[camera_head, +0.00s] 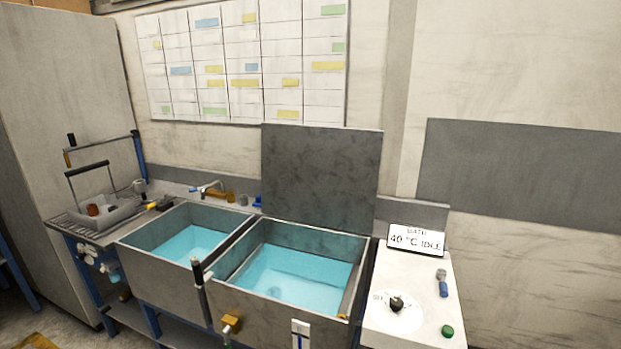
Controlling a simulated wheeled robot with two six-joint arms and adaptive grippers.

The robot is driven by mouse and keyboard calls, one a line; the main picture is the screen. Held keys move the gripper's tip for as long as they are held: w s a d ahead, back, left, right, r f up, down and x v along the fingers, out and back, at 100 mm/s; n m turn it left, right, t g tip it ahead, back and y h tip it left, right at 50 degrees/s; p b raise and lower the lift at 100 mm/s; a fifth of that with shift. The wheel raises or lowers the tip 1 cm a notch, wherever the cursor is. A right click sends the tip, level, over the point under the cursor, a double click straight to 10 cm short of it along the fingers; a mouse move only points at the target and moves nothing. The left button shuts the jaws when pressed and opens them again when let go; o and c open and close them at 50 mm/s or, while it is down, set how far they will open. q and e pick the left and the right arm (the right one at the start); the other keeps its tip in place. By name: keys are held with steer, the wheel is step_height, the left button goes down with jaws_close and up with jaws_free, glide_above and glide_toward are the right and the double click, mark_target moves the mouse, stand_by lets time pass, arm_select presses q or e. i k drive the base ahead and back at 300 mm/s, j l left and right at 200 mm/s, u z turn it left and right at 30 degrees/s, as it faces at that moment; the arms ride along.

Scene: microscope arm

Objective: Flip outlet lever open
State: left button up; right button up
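Two grey basins stand side by side, the left basin (165,272) and the right basin (255,306), both with blue water in them. A brass fitting (231,322) sits on the front of the right basin, with a green-tipped part (227,341) below it, cut by the frame's lower edge. A grey upright lever with a black grip (197,271) stands at the front between the basins. I cannot tell for sure which of these is the outlet lever, or its exact position. Neither of my grippers is in view.
A dark raised panel (321,178) stands behind the right basin. A white console (412,300) at right holds a knob (397,304), a green button (447,331) and a display (416,240) reading 40 °C IDLE. A grey basket (108,214) sits at left. A brass tap (213,191) is behind.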

mark_target(441, 274)
steer(key=j+u, duration=0.1)
steer(key=j, duration=0.3)
steer(key=i+j+u, duration=0.1)
steer(key=j, duration=0.25)
steer(key=i+j+u, duration=0.15)
steer(key=j, duration=0.25)
steer(key=z, duration=1.75)
steer(key=i+l+u, duration=0.15)
steer(key=i+l, duration=0.15)
steer(key=l, duration=0.45)
steer(key=i+l+u, duration=0.15)
steer(key=l, duration=0.6)
steer(key=i+l+u, duration=0.2)
steer(key=l, duration=0.6)
steer(key=i+l+u, duration=0.15)
steer(key=l, duration=0.65)
steer(key=i+l+u, duration=0.15)
steer(key=l, duration=0.7)
steer(key=i+l+u, duration=0.15)
steer(key=l, duration=0.65)
steer(key=k, duration=0.05)
